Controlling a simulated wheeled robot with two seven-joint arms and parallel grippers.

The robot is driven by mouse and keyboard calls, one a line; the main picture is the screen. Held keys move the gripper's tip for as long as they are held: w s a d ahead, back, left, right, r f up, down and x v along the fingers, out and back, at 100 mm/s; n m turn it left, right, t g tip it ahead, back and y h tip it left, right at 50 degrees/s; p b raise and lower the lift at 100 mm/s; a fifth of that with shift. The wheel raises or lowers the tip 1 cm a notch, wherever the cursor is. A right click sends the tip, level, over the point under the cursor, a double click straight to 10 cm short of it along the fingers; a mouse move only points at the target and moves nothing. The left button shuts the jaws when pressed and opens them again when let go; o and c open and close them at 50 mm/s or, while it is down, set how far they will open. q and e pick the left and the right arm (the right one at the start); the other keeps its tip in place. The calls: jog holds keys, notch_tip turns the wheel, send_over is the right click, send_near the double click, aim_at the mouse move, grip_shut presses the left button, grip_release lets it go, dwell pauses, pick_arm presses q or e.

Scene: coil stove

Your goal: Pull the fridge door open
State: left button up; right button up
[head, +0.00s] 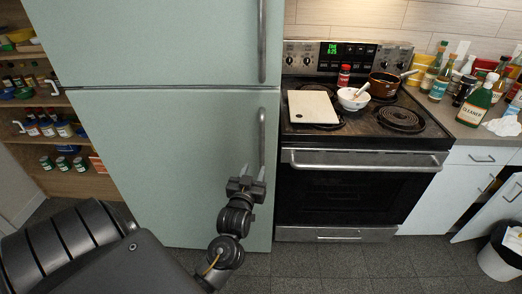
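The pale green fridge has an upper door (150,40) and a lower door (170,150), and both look closed. A vertical metal handle (262,130) runs along the right edge of the lower door, and another handle (262,40) is on the upper door. My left gripper (252,171) is at the lower end of the lower handle, pointing up toward the door. Its two fingers look apart, with the right one overlapping the handle in the picture. I cannot tell whether it touches the handle. My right gripper is not in view.
The coil stove (362,185) stands right of the fridge, with a white board (313,107), bowl (348,103) and pot (383,84) on top. Shelves (60,185) are at left. A cabinet door (497,212) hangs open near a bin (498,258). The floor (350,268) in front is clear.

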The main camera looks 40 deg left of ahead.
aim_at(261, 153)
pick_arm(q)
jog(key=p+x, duration=0.1)
jog(key=x, duration=1)
jog(key=shift+p, duration=0.4)
